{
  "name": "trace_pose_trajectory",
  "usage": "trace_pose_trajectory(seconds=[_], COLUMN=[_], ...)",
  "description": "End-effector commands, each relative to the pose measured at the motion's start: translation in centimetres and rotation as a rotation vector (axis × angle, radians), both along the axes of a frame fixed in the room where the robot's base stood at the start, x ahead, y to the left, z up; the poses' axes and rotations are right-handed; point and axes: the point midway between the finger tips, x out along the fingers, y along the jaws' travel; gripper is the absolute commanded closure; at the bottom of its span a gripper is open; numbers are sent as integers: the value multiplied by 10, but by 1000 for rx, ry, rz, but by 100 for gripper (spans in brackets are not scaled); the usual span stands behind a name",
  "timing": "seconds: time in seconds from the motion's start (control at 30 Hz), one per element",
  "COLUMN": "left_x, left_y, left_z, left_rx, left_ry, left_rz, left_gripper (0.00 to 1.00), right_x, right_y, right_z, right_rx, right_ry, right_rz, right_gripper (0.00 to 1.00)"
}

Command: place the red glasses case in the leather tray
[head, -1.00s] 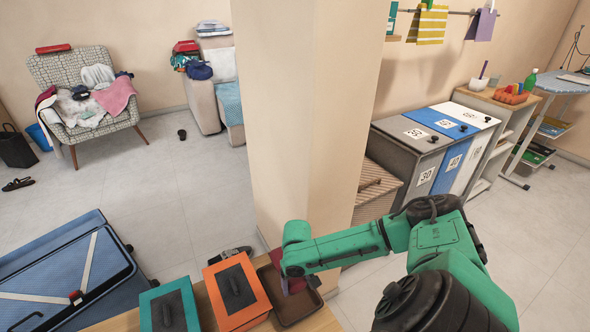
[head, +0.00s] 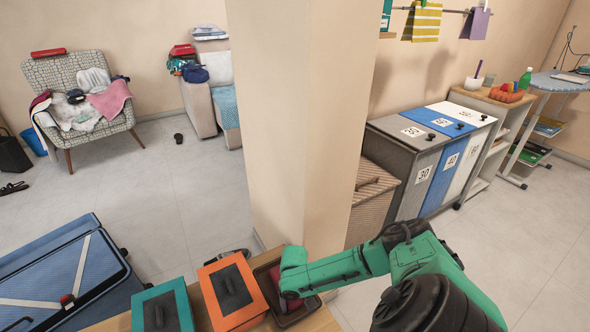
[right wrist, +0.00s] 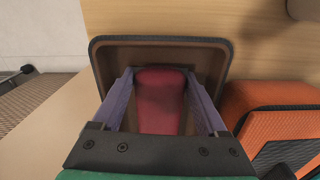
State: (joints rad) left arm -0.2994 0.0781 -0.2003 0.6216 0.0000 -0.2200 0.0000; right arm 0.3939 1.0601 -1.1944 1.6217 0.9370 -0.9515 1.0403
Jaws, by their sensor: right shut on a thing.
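The red glasses case (right wrist: 160,103) is between the two fingers of my right gripper (right wrist: 158,78), which is shut on it. In the head view only a small part of the case (head: 291,304) shows beside my right gripper (head: 291,293). The brown leather tray (right wrist: 160,41) has a dark rim and surrounds the case in the wrist view; its rim also shows in the head view (head: 257,268). The case is within the tray's outline; whether it touches the floor of the tray is hidden. My left gripper is not in view.
An orange box with a dark lid (head: 233,290) stands close beside the tray, and a teal box (head: 162,308) is left of it. A blue suitcase (head: 65,275) lies farther left. A pillar (head: 300,130) rises just behind the wooden surface (head: 200,305).

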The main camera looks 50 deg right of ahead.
Motion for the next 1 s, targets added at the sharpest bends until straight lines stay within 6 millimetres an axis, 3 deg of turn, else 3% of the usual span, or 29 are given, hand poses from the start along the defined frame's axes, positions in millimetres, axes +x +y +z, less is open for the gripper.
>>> trace_pose_trajectory(seconds=[0.2, 0.23, 0.27, 0.3, 0.47, 0.57, 0.8, 1.0], left_x=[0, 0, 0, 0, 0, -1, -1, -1], left_y=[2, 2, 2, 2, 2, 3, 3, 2], left_z=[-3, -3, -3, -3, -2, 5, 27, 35], left_rx=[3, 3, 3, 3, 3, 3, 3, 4], left_ry=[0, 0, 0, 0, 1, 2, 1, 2], left_rz=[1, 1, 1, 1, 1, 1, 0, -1], left_gripper=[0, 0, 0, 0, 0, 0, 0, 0], right_x=[-5, -5, -5, -6, -7, -7, -4, -3], right_y=[2, 3, 3, 3, 3, 4, 2, 2], right_z=[-10, -11, -11, -12, -8, 8, 80, 119], right_rx=[5, 5, 5, 6, 7, 7, 4, 4], right_ry=[9, 10, 11, 12, 13, 13, 7, 6], right_rz=[0, -1, 0, 0, 0, 1, 0, 1], right_gripper=[85, 17, 5, 0, 0, 0, 0, 0])
